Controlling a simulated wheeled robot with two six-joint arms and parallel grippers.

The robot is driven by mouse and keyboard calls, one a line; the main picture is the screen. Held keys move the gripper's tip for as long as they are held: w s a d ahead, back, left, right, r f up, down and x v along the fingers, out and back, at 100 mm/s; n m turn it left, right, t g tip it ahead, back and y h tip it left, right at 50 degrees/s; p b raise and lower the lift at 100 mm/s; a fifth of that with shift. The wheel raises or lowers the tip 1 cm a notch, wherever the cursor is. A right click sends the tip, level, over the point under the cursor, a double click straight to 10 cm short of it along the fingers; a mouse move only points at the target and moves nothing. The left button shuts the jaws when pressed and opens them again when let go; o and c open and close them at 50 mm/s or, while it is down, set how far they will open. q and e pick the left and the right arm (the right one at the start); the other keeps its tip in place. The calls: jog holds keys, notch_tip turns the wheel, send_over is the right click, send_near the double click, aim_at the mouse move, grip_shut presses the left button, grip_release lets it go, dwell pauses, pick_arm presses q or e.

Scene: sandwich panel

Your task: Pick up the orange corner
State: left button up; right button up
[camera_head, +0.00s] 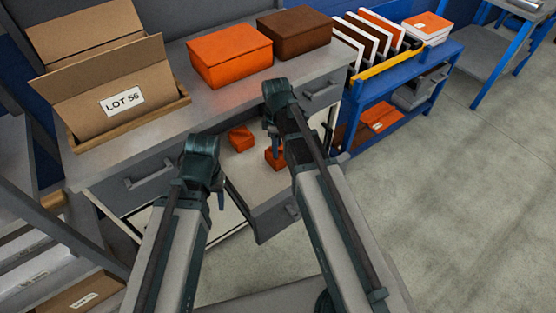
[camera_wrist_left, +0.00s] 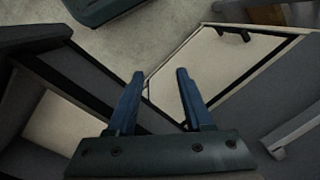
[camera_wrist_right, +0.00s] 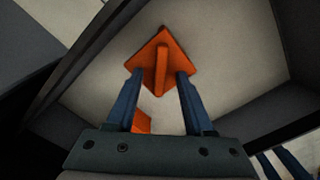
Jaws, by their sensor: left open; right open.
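Two orange corners lie on the pale floor of an open drawer, one further back (camera_head: 241,138) and one partly hidden behind my right gripper (camera_head: 271,128). In the right wrist view, one orange corner (camera_wrist_right: 161,62), with a raised rib, shows just beyond and between the open fingertips of my right gripper (camera_wrist_right: 158,75). A second orange piece (camera_wrist_right: 142,122) shows between the fingers, partly hidden by them. I cannot tell whether the fingers touch the corner. My left gripper (camera_head: 220,200) is open and empty at the drawer's left side; its fingers (camera_wrist_left: 160,74) also show in the left wrist view.
The open drawer (camera_head: 275,222) juts out from the grey workbench. On the bench are a cardboard box marked LOT 56 (camera_head: 110,95), an orange box (camera_head: 228,58) and a brown box (camera_head: 294,33).

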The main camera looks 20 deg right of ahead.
grip_shut()
pick_arm(q)
jog(key=shift+r, duration=0.1)
pick_arm(e)
jog(key=shift+r, duration=0.1)
